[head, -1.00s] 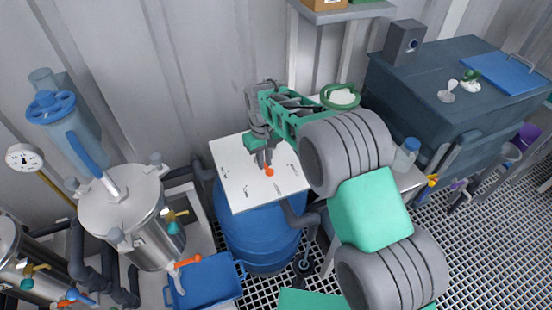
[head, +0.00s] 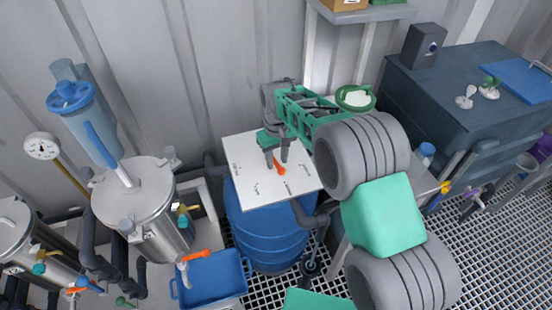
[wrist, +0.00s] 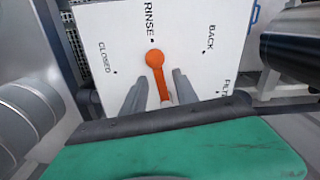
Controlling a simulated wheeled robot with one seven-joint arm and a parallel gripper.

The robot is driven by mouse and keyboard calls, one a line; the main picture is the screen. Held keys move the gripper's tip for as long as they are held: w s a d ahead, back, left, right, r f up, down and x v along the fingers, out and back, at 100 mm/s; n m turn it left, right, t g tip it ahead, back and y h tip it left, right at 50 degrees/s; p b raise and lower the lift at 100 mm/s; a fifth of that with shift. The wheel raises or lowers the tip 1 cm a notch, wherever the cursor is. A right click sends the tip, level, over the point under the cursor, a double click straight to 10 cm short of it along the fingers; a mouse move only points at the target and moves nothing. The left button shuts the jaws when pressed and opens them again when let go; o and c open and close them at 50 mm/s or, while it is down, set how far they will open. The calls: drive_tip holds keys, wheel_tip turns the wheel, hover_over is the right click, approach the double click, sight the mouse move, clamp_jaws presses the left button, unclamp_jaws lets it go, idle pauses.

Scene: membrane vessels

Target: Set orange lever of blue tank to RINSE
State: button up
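The orange lever (wrist: 155,62) sits on a white label plate (wrist: 185,25) above the blue tank (head: 262,225). In the wrist view its round knob lies just below the dot under RINSE, and the lever points to that dot. CLOSED is to its left, BACK to its right, and a partly hidden label starting FILT is at the lower right. My gripper (wrist: 159,92) is open, with one finger on each side of the lever and a visible gap to each. The lever's lower end is partly hidden by my gripper. The lever also shows in the head view (head: 279,166).
A steel vessel (head: 140,215) with another orange handle (head: 195,256) stands to the left. A blue tray (head: 215,275) lies in front of it. A dark cabinet (head: 455,85) is at the right, and a corrugated wall (head: 215,60) is behind the tank.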

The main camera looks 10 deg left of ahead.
sight(277, 164)
wheel_tip(277, 164, up, 8)
drive_tip(key=b, duration=0.1)
drive_tip(key=shift+f, duration=0.15)
